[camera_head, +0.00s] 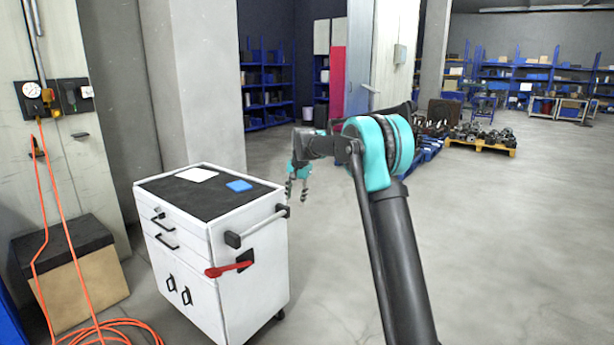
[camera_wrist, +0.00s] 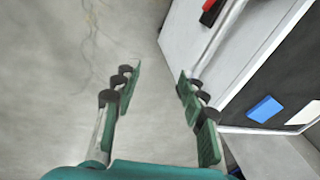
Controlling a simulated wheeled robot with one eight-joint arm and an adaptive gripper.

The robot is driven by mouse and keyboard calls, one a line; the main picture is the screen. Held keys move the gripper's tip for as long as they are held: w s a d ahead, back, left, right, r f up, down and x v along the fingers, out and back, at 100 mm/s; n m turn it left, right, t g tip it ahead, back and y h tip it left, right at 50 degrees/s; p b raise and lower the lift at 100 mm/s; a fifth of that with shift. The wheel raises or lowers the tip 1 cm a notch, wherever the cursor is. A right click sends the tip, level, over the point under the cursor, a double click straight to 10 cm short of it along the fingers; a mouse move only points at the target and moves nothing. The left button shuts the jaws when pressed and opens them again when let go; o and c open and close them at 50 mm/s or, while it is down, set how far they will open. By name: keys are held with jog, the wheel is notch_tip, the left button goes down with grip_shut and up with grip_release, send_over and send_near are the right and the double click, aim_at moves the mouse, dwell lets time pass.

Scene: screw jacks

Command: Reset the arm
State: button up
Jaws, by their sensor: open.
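My gripper (camera_head: 298,189) hangs at the end of my bent arm, beside the right end of a white tool cabinet. It points down and is open and empty. In the wrist view my gripper (camera_wrist: 160,95) shows two spread fingers with bare grey floor between them, and the cabinet edge lies just to the right of the fingers. My arm's teal joint and dark link fill the middle of the head view.
The white cabinet (camera_head: 235,300) has a dark top with a blue block (camera_head: 239,185) and a white item (camera_head: 196,174). A red handle (camera_head: 228,269) sticks out of its side. A cardboard box (camera_head: 75,285) and an orange hose (camera_head: 62,195) are left. Open floor (camera_head: 520,230) lies right.

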jog(key=s+d+n, duration=0.2)
jog(key=s+d, duration=0.8)
jog(key=s, duration=0.2)
jog(key=s+d+f+n, duration=0.1)
jog(key=s+d+f, duration=0.3)
jog(key=s, duration=0.8)
jog(key=s+d+f+n+t+h, duration=0.1)
jog(key=s+d+f, duration=0.4)
jog(key=s, duration=0.7)
jog(key=s+d+f+n+t, duration=0.1)
jog(key=s+d+f, duration=0.4)
jog(key=s, duration=0.6)
jog(key=shift+s+d+h, duration=0.25)
jog(key=shift+s+h, duration=0.05)
jog(key=shift+s, duration=0.1)
jog(key=shift+r, duration=0.1)
